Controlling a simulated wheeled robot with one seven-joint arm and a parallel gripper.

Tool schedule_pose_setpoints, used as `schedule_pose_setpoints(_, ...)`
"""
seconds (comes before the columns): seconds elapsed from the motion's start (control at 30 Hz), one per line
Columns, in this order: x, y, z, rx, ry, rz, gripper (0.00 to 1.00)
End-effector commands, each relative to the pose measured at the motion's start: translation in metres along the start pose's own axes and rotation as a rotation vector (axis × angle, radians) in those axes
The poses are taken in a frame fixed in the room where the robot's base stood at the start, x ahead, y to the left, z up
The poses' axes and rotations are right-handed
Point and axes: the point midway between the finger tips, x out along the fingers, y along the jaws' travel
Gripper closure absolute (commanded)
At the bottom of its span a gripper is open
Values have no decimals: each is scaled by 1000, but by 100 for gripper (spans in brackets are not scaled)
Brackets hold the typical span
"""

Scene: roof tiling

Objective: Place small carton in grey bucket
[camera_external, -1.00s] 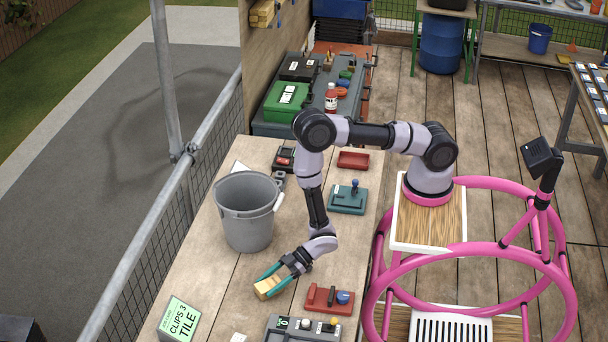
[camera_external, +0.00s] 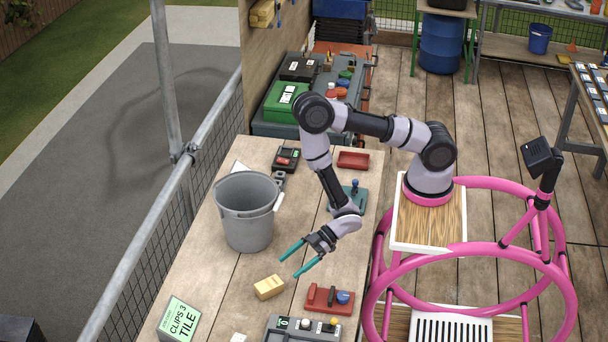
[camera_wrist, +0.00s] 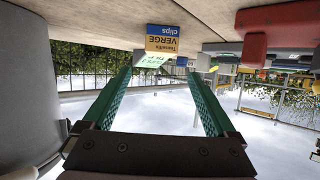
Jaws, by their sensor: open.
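The small carton (camera_external: 268,288) is tan and lies on the wooden table, in front of the bucket and to its right. In the wrist view the carton (camera_wrist: 162,40) appears upside down, with an orange and blue face lettered "VERGE clips", beyond the fingertips. The grey bucket (camera_external: 245,228) stands upright on the table, and its wall fills the left side of the wrist view (camera_wrist: 25,90). My gripper (camera_external: 300,262) has two teal fingers spread apart and empty. It is above the table, up and right of the carton, clear of it.
A green "CLIPS 3 TILE" sign (camera_external: 180,320) stands at the front left. A teal device (camera_external: 344,196) and a red tray (camera_external: 353,160) lie farther back.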

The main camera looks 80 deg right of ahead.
Motion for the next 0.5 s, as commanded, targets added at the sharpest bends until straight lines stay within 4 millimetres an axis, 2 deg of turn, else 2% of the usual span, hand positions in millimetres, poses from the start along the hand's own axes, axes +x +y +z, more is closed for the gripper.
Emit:
schedule_pose_setpoints(0.07, -9, 0, 0, 1, -1, 0, 8)
schedule_pose_setpoints(0.1, -13, 0, 0, 1, -1, 0, 3)
schedule_pose_setpoints(0.17, -16, 0, 0, 1, -1, -1, 3)
schedule_pose_setpoints(0.5, -18, 0, 0, 0, 1, -1, 3)
